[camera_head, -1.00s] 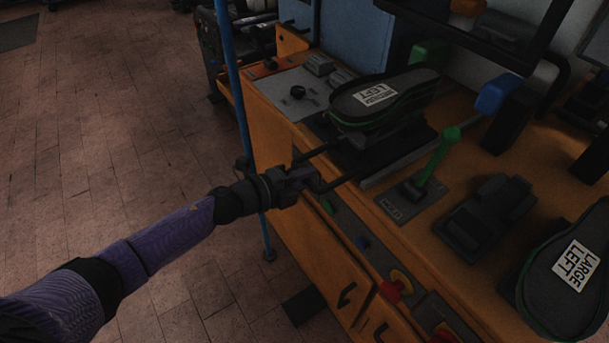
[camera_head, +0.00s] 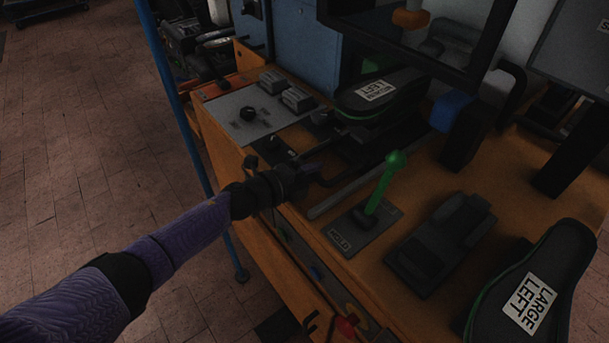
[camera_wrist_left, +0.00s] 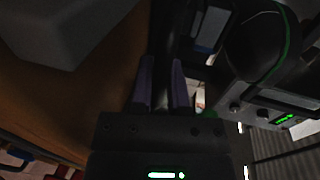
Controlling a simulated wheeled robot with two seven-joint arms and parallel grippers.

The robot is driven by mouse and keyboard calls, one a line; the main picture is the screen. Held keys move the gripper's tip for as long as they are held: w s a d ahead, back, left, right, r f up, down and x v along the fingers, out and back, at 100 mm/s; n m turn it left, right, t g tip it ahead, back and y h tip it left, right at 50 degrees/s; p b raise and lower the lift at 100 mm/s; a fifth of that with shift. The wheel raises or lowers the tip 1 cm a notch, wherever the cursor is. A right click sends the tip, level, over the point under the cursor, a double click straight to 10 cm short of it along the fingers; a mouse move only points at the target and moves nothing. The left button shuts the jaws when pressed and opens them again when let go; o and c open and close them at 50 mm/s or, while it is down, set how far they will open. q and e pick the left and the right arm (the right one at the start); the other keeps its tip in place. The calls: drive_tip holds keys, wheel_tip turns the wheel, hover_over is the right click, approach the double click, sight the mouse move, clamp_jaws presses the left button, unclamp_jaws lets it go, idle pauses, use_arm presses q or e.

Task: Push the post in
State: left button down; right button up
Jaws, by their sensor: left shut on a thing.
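The post carries the black shoe mold (camera_head: 350,101) with a green edge and a label reading LEFT, first word hard to read. In the head view it sits under the frame of the press at the back. My left gripper (camera_head: 322,172) is at the near end of the dark slide below the mold. In the left wrist view the purple fingers (camera_wrist_left: 161,85) are shut on a dark bar (camera_wrist_left: 163,50), which looks like the post's handle. The green-edged mold also shows there (camera_wrist_left: 262,50). The grip itself is dark in the head view. My right gripper is out of view.
A green lever (camera_head: 383,185) stands upright on its plate right of my gripper. A dark pedestal (camera_head: 440,243) and a mold labelled LARGE LEFT (camera_head: 560,265) are further right. A blue-topped handle (camera_head: 456,110) rises behind. A grey knob panel (camera_head: 250,110) lies left.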

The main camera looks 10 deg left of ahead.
use_arm(q)
drive_tip(key=shift+w+d, duration=0.25)
drive_tip(key=shift+w, duration=0.05)
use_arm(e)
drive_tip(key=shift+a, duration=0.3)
use_arm(q)
drive_tip(key=shift+r, duration=0.1)
